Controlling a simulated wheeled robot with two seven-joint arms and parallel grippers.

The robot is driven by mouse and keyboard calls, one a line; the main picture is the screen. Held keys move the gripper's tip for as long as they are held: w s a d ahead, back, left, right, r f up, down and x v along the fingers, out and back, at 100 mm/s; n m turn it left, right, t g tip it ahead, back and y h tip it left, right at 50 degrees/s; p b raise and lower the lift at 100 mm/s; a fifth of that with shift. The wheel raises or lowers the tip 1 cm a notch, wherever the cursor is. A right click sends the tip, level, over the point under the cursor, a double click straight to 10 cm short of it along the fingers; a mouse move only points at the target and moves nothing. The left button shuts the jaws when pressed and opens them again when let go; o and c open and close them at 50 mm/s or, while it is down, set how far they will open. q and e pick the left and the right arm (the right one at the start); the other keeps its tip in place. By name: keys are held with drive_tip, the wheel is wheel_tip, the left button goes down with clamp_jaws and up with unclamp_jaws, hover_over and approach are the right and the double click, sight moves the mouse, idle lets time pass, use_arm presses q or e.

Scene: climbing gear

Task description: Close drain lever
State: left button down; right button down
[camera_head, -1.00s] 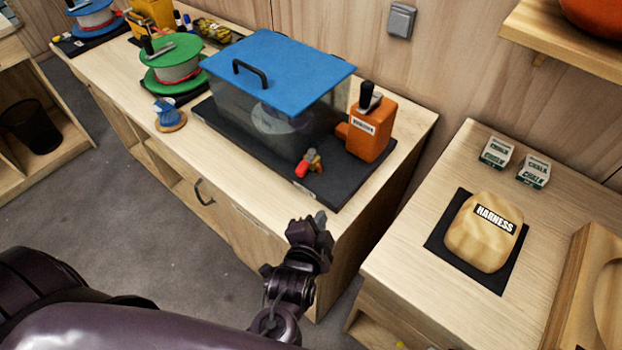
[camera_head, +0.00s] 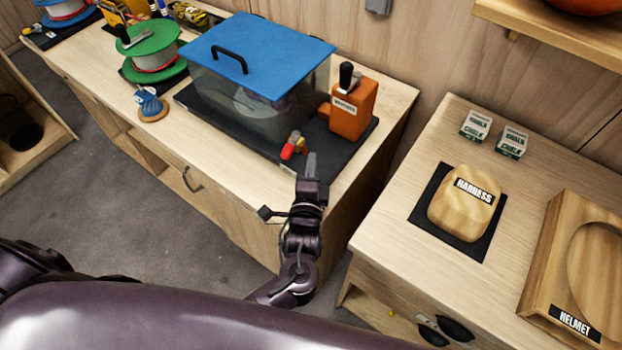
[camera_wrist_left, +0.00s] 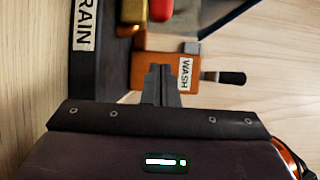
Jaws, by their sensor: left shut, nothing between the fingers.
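The drain lever (camera_head: 291,147) has a red handle on a brass-coloured valve at the front of a clear tank (camera_head: 230,99) with a blue lid. In the left wrist view the red lever (camera_wrist_left: 161,9) and brass valve (camera_wrist_left: 133,14) show at the top edge, partly cut off, beside a "RAIN" label (camera_wrist_left: 84,30). My left gripper (camera_head: 311,160) is shut and empty, just right of the lever in the head view and apart from it. In the wrist view its fingers (camera_wrist_left: 161,72) point towards the valve area. My right gripper is not in view.
An orange pump unit (camera_head: 352,108) with a black handle, labelled in the wrist view "WASH", stands on the dark mat (camera_head: 215,113) right of the tank.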

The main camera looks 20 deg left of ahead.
sight(287, 158)
use_arm(q)
drive_tip(key=shift+s+a+p, duration=0.1)
drive_tip(key=shift+a+p, duration=0.35)
drive_tip(key=shift+a, duration=1.35)
drive_tip(key=shift+f, duration=0.1)
drive_tip(key=shift+s+a+r+m+h+p, duration=0.1)
drive_tip(key=shift+a+r+m+h+p, duration=0.35)
drive_tip(key=shift+h+p, duration=0.3)
drive_tip(key=shift+a+f+m+h+p, duration=0.25)
drive_tip(key=shift+a+m+h+p, duration=0.15)
drive_tip(key=shift+m+h+p, duration=0.35)
drive_tip(key=shift+s+a+f+h, duration=0.1)
drive_tip(key=shift+a+h, duration=0.3)
drive_tip(key=shift+a, duration=0.1)
drive_tip(key=shift+d+f, duration=0.1)
drive_tip(key=shift+d, duration=0.05)
